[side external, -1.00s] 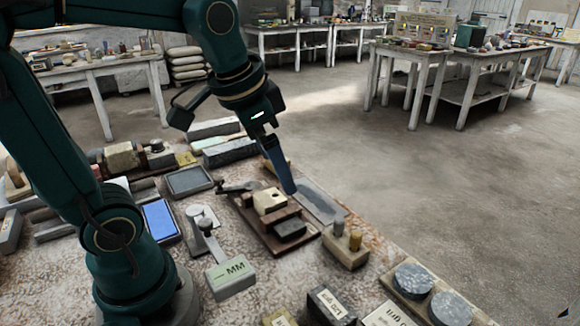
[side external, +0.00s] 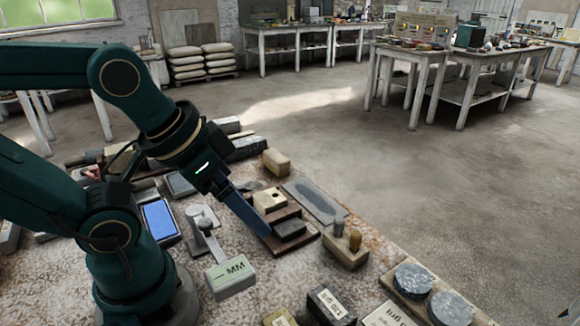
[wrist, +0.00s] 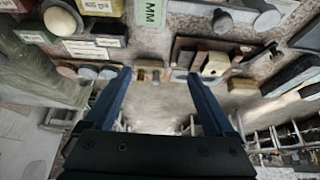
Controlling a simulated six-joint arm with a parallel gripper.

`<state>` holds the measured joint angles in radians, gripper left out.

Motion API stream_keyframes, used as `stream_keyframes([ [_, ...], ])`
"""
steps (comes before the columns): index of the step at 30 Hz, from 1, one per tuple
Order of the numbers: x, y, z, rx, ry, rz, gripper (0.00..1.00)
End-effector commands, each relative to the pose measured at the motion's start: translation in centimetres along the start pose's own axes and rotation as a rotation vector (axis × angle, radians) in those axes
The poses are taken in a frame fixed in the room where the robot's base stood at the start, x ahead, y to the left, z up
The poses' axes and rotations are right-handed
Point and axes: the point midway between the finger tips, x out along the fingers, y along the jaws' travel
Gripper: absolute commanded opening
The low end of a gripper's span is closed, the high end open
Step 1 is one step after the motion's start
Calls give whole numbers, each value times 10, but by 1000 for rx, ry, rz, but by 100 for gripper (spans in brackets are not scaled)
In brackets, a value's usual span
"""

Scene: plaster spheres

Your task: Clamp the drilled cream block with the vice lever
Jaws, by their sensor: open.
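The drilled cream block (side external: 267,200) sits in the brown wooden vice (side external: 312,234), with its dark hole facing up. In the wrist view the cream block (wrist: 216,64) shows at the right, beside a brown jaw. I cannot tell whether the jaws touch it. A dark lever (wrist: 262,51) lies at the vice's far-right end in the wrist view; my gripper partly hides that end in the side view. My gripper (side external: 264,232) has blue fingers and appears at the vice's near-left edge. In the wrist view my gripper (wrist: 157,78) is open and empty between its fingers.
A block with two pegs (side external: 345,250) stands right of the vice. A grey slab (side external: 316,200) and a tan block (side external: 276,162) lie behind it. The MM box (side external: 230,277) and a metal stand (side external: 208,240) are at the left. Round grey discs (side external: 413,281) lie front right.

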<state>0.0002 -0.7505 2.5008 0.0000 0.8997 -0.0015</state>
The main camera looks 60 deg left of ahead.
Motion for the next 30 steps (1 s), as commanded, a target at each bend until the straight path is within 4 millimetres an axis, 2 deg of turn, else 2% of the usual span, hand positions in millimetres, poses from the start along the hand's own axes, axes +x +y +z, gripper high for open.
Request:
stream_keyframes([
  [1,0,0,0,-6,-1,0,66],
  [4,-1,-4,4,-37,-19,-20,27],
  [6,-5,-15,1,-64,-36,-72,1],
  [18,3,-81,-21,-103,-277,-431,0],
  [24,15,-104,-38,-76,-361,-595,0],
  [30,34,-117,-51,-18,-429,-718,0],
])
